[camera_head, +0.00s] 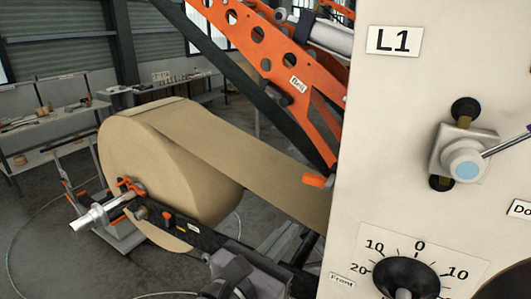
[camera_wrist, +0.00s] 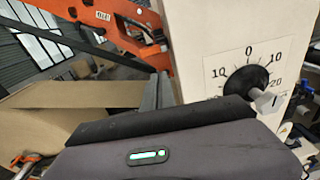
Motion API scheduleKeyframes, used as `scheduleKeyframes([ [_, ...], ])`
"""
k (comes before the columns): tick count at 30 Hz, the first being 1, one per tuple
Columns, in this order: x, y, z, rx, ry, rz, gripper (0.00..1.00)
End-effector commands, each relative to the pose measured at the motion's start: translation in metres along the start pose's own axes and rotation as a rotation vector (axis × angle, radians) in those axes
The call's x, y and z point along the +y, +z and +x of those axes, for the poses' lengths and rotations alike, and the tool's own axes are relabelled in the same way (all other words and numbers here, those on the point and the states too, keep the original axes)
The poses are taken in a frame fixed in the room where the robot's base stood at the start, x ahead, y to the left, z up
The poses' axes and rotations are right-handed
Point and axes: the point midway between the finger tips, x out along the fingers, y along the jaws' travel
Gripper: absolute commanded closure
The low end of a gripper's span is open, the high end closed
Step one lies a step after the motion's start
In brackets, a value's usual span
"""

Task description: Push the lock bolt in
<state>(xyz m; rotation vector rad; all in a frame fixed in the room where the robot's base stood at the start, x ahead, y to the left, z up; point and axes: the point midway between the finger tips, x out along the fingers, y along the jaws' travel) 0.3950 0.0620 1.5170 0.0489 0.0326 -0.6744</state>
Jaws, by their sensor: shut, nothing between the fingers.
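A large brown paper roll (camera_head: 155,155) sits on a silver shaft (camera_head: 92,216) at left in the head view. An orange clamp (camera_head: 129,187) is around the shaft near the roll's face. In the wrist view the roll shows at the left edge, with an orange part (camera_wrist: 25,158) below. My gripper's narrow grey fingers (camera_wrist: 160,80) stand together, shut and empty, right of the paper web and apart from the clamp.
A pale machine panel labelled L1 (camera_head: 394,40) stands close at right, with a black dial (camera_head: 406,277) and a lever knob (camera_head: 465,160). An orange perforated arm (camera_head: 270,55) slants overhead. The paper web (camera_head: 250,165) runs toward the panel. Benches (camera_head: 50,145) stand behind.

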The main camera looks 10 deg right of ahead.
Motion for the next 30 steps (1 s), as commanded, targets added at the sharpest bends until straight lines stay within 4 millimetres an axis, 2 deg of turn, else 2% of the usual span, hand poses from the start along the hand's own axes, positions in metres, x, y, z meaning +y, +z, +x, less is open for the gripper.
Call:
scheduleKeyframes([
  [1,0.008,0.008,-0.004,-0.019,0.024,-0.019,1.00],
  [4,0.015,0.011,-0.007,-0.041,0.047,-0.039,1.00],
  [14,0.015,0.010,-0.004,-0.041,0.046,-0.038,1.00],
  [17,0.014,0.011,0.009,-0.041,0.043,-0.037,1.00],
  [30,0.018,0.015,0.103,-0.039,0.042,-0.037,1.00],
])
